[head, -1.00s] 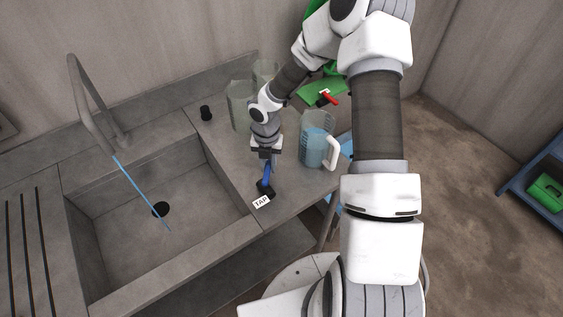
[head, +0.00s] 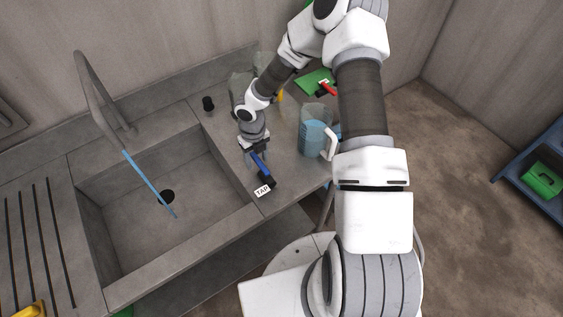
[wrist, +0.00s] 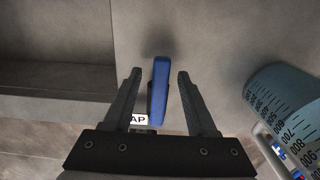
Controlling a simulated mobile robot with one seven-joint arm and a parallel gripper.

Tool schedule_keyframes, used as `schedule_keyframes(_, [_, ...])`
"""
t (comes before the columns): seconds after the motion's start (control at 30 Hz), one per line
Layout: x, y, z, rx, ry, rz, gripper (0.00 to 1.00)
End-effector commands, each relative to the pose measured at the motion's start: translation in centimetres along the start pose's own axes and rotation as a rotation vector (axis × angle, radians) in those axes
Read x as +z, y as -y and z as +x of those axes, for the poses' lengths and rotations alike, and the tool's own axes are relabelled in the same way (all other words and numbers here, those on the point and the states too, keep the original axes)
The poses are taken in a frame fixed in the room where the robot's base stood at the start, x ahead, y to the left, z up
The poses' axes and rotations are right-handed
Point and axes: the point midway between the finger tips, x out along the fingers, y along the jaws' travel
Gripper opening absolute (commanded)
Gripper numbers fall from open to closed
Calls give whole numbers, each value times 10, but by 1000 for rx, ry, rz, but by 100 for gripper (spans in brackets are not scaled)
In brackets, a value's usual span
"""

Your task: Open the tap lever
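The blue tap lever (head: 260,162) stands out from a dark base (head: 267,180) on the counter right of the sink, beside a white TAP label (head: 262,191). It points up and left in the head view. My gripper (head: 254,152) is at its far end. In the wrist view the lever (wrist: 159,90) lies between the two fingers of my gripper (wrist: 159,77), with a gap on each side. A blue stream (head: 147,182) runs from the tall grey spout (head: 94,95) into the sink (head: 135,215), near the drain hole.
A measuring jug with blue liquid (head: 313,137) stands close right of the lever; it also shows in the wrist view (wrist: 285,95). Clear containers stand behind my wrist. A black knob (head: 208,104) is behind the sink. A green board (head: 318,80) lies at the back.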

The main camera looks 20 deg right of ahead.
Motion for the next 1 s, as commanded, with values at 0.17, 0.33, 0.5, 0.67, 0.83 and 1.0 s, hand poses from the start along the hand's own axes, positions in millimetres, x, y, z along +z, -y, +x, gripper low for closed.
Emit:
schedule_keyframes(0.17, [0, 0, 0, 0, 1, 1, 57])
schedule_keyframes(0.33, [1, 1, -15, 0, 3, 2, 57])
schedule_keyframes(0.5, [1, 1, -34, -1, 4, 2, 57])
schedule_keyframes(0.67, [1, 1, -54, -1, 3, 2, 57])
schedule_keyframes(0.83, [0, 1, -68, -1, 2, 2, 57])
schedule_keyframes(1.0, [0, 0, -70, 0, 0, 1, 57])
